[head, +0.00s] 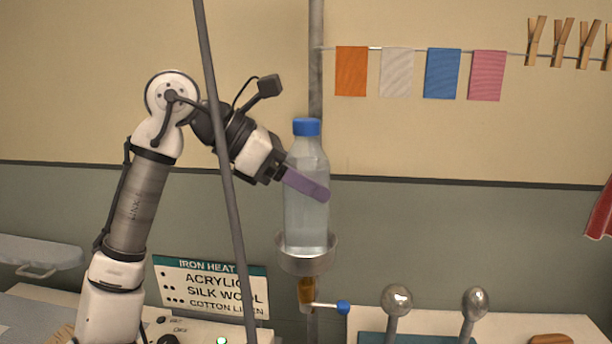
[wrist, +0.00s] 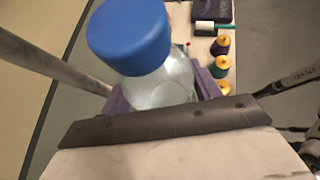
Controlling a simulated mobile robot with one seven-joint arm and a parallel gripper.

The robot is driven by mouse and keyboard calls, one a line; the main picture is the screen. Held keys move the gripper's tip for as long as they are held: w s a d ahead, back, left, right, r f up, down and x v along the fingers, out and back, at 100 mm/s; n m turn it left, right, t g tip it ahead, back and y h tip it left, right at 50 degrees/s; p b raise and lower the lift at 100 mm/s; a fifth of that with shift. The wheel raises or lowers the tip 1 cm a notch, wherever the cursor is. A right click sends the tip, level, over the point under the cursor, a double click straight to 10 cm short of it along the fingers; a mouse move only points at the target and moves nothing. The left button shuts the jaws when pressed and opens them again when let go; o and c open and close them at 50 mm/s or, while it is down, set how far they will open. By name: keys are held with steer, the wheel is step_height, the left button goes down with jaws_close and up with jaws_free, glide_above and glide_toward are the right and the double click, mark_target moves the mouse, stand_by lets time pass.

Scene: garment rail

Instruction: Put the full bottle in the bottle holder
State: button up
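The full bottle (head: 307,215) is clear with a blue cap and stands upright, its base within or just above the metal ring-shaped bottle holder (head: 306,262) on the grey pole. I cannot tell whether the base rests on the holder's bottom. My gripper (head: 308,186) is around the bottle's middle, with a purple finger across its front. In the wrist view the blue cap and the bottle (wrist: 165,85) fill the middle, with purple finger parts at both sides of it. The fingers appear shut on the bottle; their tips are hidden there.
A thin grey pole (head: 222,150) crosses in front of my arm. A small lever with a blue knob (head: 342,307) sits below the holder. Two metal balls on stems (head: 397,300) stand at the right. Colored cloths (head: 441,74) hang on a line. Thread spools (wrist: 221,68) show in the wrist view.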

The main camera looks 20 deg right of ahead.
steer(key=o, duration=0.5)
steer(key=shift+c, duration=0.2)
steer(key=s+b+v, duration=0.1)
steer(key=b+v, duration=0.1)
steer(key=v, duration=1)
steer(key=shift+w+r, duration=0.2)
steer(key=shift+w, duration=0.25)
